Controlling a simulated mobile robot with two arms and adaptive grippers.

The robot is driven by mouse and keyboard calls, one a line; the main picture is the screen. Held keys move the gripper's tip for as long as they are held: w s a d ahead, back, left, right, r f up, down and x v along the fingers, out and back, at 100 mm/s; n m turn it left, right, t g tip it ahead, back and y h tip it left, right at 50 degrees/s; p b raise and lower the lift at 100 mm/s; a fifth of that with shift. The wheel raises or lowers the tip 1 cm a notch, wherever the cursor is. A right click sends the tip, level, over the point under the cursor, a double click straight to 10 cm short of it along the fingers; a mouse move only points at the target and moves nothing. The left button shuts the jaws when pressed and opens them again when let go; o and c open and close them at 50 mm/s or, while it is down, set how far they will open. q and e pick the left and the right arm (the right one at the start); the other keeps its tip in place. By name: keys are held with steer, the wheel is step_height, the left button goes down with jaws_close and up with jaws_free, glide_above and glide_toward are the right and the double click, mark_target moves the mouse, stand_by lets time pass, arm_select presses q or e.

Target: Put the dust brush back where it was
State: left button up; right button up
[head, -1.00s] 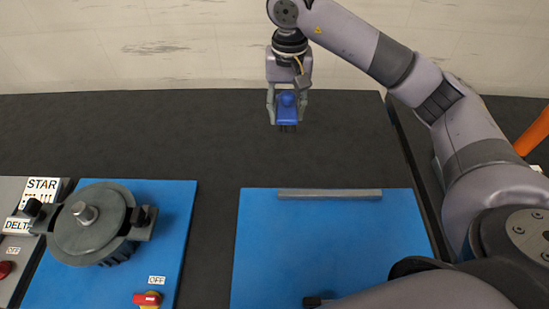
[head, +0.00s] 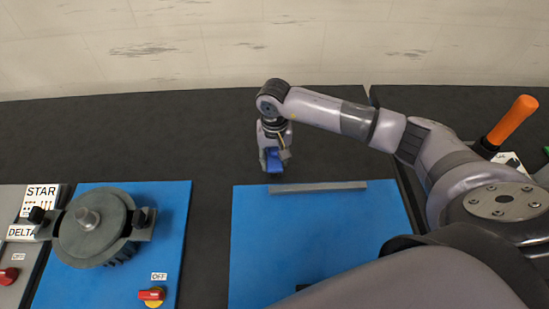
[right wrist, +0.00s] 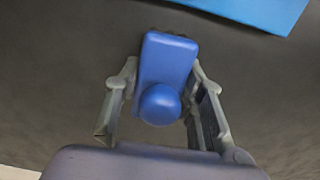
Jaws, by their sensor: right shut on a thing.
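The dust brush shows as a blue block (head: 273,160) in my right gripper in the head view. In the right wrist view its blue body (right wrist: 166,62) with a round knob lies between the two fingers, with dark bristles just showing past its far end. My right gripper (head: 271,166) is shut on it, low over the dark table behind the right blue board. I cannot tell whether the bristles touch the table. My left gripper is not in view.
A grey bar (head: 318,187) lies along the back edge of the right blue board (head: 255,240). A motor (head: 95,225) and a red-and-yellow switch (head: 151,296) sit on the left blue board (head: 180,215). An orange handle (head: 512,120) stands at the right. The dark table (head: 130,140) behind is clear.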

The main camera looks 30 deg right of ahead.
steer(key=shift+f, duration=0.55)
steer(key=shift+f, duration=0.1)
steer(key=o, duration=1.1)
